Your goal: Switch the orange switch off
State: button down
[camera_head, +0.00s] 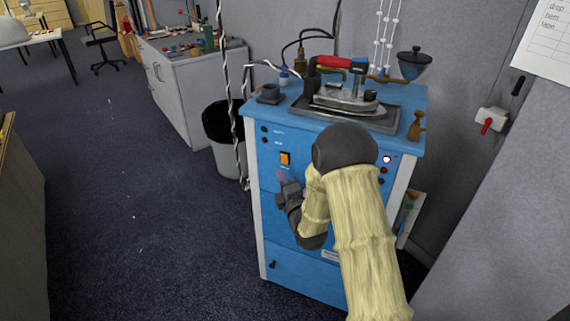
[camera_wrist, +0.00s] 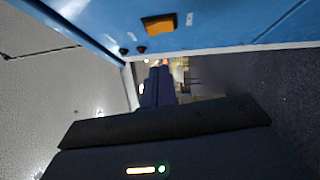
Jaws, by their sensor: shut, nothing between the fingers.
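The orange switch (camera_head: 286,158) is a small rocker in a dark frame on the upper left of the blue cabinet's front (camera_head: 310,275). It also shows at the top of the wrist view (camera_wrist: 159,24), on the blue panel. My gripper (camera_head: 283,179) is just below the switch in the head view, close to the panel. In the wrist view its fingers (camera_wrist: 158,74) are together, empty, and apart from the switch in the picture. I cannot tell whether the fingertips touch the panel. Which way the rocker is tipped is too small to tell.
Dark knobs (camera_wrist: 140,49) sit near the switch. A black bin (camera_head: 218,125) and a grey cabinet (camera_head: 190,85) stand left. A cable (camera_head: 233,110) hangs at the cabinet's left edge. Open carpet lies left.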

aim_at(282, 157)
jog(key=shift+w+d+r+p, duration=0.1)
jog(key=shift+w+d+p, duration=0.1)
jog(key=shift+w, duration=0.7)
jog(key=shift+w+d+r+p, duration=0.1)
jog(key=shift+w+d, duration=0.1)
jog(key=shift+w, duration=0.65)
jog(key=shift+w+d+r+p, duration=0.1)
jog(key=shift+w+d, duration=0.1)
jog(key=shift+w, duration=0.7)
jog(key=shift+a, duration=0.1)
jog(key=shift+a, duration=0.15)
jog(key=shift+w, duration=0.15)
jog(key=shift+d+r, duration=0.1)
jog(key=shift+d, duration=0.4)
jog(key=shift+a, duration=0.25)
